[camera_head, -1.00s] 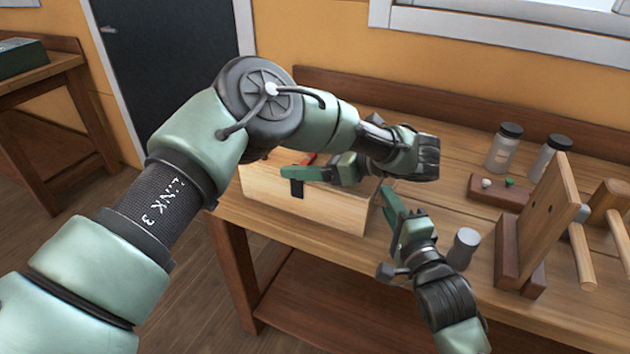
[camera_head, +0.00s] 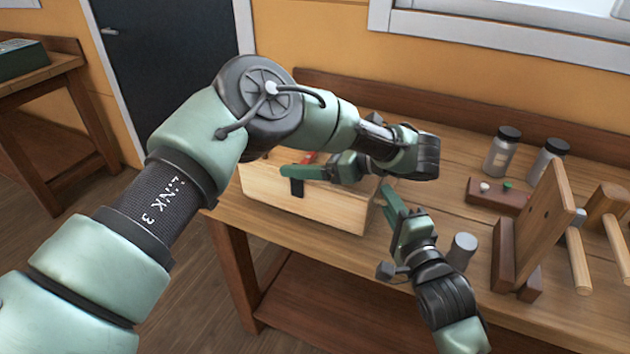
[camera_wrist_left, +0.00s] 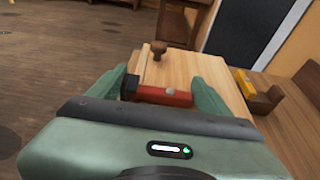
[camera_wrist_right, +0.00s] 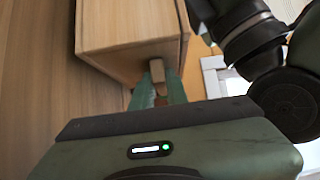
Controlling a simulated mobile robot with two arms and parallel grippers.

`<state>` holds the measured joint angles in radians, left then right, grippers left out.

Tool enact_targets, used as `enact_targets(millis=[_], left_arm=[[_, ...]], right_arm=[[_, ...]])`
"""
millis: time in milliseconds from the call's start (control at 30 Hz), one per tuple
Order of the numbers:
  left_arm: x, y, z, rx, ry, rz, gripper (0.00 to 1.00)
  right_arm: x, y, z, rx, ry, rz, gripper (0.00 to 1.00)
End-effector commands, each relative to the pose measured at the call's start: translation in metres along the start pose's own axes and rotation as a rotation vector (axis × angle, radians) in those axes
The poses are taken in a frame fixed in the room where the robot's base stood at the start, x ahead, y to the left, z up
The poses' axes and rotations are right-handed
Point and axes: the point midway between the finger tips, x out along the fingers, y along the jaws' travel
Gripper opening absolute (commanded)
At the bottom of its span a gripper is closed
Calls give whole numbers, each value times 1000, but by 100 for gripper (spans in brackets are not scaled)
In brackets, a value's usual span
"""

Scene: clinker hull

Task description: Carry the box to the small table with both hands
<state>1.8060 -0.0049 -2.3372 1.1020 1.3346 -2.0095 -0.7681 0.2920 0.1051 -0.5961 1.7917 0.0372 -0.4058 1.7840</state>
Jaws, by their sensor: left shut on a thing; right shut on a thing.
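The light wooden box (camera_head: 325,207) rests on the workbench near its left end. My left gripper (camera_head: 286,172) reaches over the box top. In the left wrist view its fingers (camera_wrist_left: 163,92) are closed around a red bar (camera_wrist_left: 172,97) with a dark end. Whether that bar is fixed to the box, I cannot tell. A dark knob (camera_wrist_left: 158,48) stands on the light wood beyond it. My right gripper (camera_head: 391,193) is at the box's right end, and its fingers (camera_wrist_right: 158,78) are shut on a small wooden block handle (camera_wrist_right: 157,70) there. A smaller table (camera_head: 42,75) stands at the far left.
A green case (camera_head: 22,57) lies on the far-left table. Right of the box, the workbench (camera_head: 440,200) holds a grey cylinder (camera_head: 462,250), two jars (camera_head: 502,152), an upright wooden board (camera_head: 545,225) and a mallet (camera_head: 605,205). Open floor (camera_head: 190,275) lies to the left.

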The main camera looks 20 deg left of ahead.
Motion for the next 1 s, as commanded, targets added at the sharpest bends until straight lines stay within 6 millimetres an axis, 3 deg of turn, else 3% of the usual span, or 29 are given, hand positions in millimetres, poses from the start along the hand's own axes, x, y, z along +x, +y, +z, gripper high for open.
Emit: enact_targets(millis=[33,300,1000], left_arm=[[-3,-1,13,-8,-4,-1,6],[-10,-1,35,-8,-5,-1,6],[-10,-1,36,-9,-5,-1,6]], right_arm=[[0,-11,1,0,-1,-3,0],[0,-34,1,0,-1,-2,0],[0,-35,1,0,-1,-1,0]])
